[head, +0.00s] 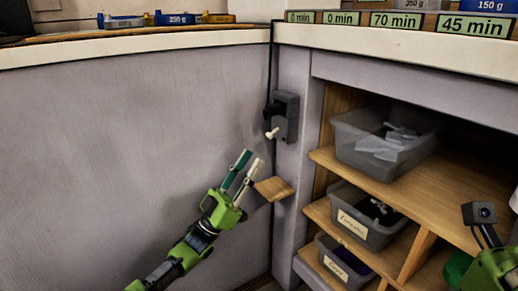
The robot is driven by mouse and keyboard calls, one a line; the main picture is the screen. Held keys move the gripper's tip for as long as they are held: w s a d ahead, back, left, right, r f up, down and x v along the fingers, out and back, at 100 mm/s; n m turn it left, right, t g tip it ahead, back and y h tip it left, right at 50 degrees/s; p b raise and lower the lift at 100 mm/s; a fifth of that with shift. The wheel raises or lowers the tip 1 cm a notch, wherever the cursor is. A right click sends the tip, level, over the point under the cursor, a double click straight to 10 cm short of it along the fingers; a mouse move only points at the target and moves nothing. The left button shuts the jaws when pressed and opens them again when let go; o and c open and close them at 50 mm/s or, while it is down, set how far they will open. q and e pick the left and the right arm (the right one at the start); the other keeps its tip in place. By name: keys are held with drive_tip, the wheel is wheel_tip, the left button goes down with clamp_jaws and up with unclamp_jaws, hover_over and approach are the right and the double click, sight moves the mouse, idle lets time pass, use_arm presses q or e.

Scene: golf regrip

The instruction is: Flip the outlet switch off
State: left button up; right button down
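The dark grey outlet box (290,112) is mounted on the grey post between the wall panel and the shelves. A small cream switch lever (271,133) sticks out at its lower left. My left gripper (253,156) is below and left of the lever, pointing up towards it. Its green finger and cream finger are apart with nothing visible between them. The fingertips look apart from the lever, though depth is hard to judge. Part of my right gripper (488,272) shows at the lower right corner; its fingertips cannot be made out.
A small wooden ledge (273,188) juts out just right of my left gripper. Wooden shelves (455,215) at the right hold grey bins (370,180). A dark cable (270,70) runs down to the outlet. The counter edge (130,46) is above; the wall panel at left is clear.

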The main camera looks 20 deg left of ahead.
use_arm(q)
drive_tip(key=v, duration=0.5)
drive_tip(key=shift+f, duration=0.2)
